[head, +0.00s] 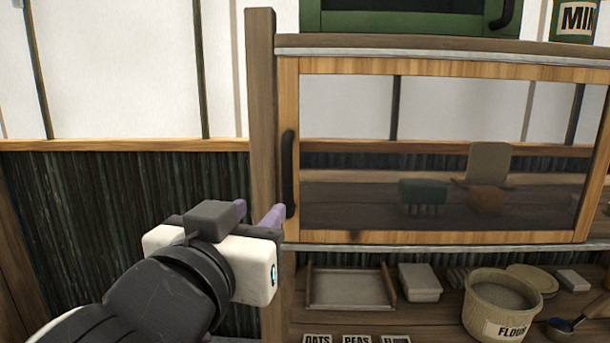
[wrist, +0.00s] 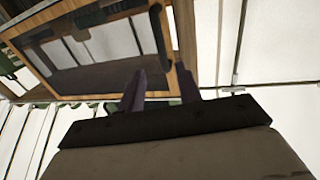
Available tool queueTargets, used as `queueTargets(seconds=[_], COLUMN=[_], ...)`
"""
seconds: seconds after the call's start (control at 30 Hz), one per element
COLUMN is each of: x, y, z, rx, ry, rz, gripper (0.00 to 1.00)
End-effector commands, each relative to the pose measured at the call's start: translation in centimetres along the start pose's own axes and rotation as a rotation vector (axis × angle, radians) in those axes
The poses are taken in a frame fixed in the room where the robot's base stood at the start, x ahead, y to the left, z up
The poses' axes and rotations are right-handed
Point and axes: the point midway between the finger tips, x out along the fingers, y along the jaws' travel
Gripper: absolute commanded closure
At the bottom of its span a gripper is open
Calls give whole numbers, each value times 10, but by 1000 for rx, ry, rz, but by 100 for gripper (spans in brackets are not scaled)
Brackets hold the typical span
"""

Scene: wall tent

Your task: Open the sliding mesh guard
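The mesh guard (head: 440,237) is a see-through panel in a light wood frame, set between metal rails above and below. It covers the shelf, with its left edge close to the wooden post (head: 262,120). A dark upright handle (head: 288,165) is on its left side; it also shows in the wrist view (wrist: 160,32). My gripper (head: 258,211) is at the lower left of the handle, its two purple fingers apart and nothing seen between them. In the wrist view, the fingers (wrist: 161,82) point toward the handle, which appears beyond them. Contact cannot be told.
Behind the mesh are a dark green item (head: 423,192) and a tan board (head: 488,160). Below are a shallow tray (head: 347,306), a white box (head: 420,282), a flour tub (head: 500,312) and a scoop (head: 566,324). A green cabinet (head: 410,20) stands above.

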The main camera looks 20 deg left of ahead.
Motion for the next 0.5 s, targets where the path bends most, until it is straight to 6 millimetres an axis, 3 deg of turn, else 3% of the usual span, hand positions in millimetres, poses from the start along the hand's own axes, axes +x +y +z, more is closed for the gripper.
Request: queueTargets(seconds=[0.5], x=[100], y=[1], z=[-2], rx=[-2], ry=[-1], rz=[4], gripper=[66])
